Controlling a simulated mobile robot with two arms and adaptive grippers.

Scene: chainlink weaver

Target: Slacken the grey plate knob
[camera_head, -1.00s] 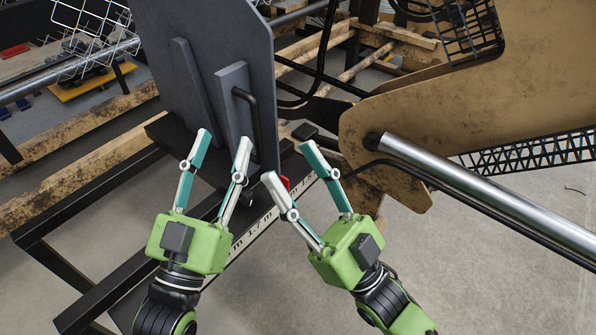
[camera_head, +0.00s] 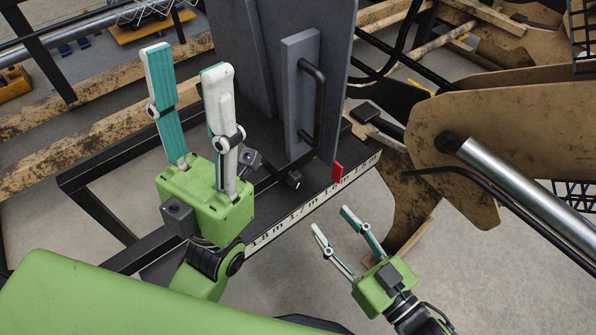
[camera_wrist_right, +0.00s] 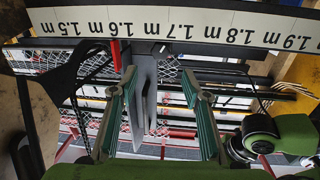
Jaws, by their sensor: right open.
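The upright grey plate (camera_head: 300,75) has a black bar handle (camera_head: 320,100) and stands on a black rail. A small black knob (camera_head: 293,180) sits low at the plate's foot, at the rail's front side. My left gripper (camera_head: 187,62) is open and empty, left of the plate and high in the head view, apart from the knob. My right gripper (camera_head: 332,220) is open and empty, below and right of the knob, in front of the rail.
A measuring scale (camera_head: 300,212) runs along the rail's front edge, with a red pointer (camera_head: 337,172) beside the plate. A larger grey plate (camera_head: 235,60) stands behind. A brown machine arm with a metal cylinder (camera_head: 520,195) fills the right. Floor in front is free.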

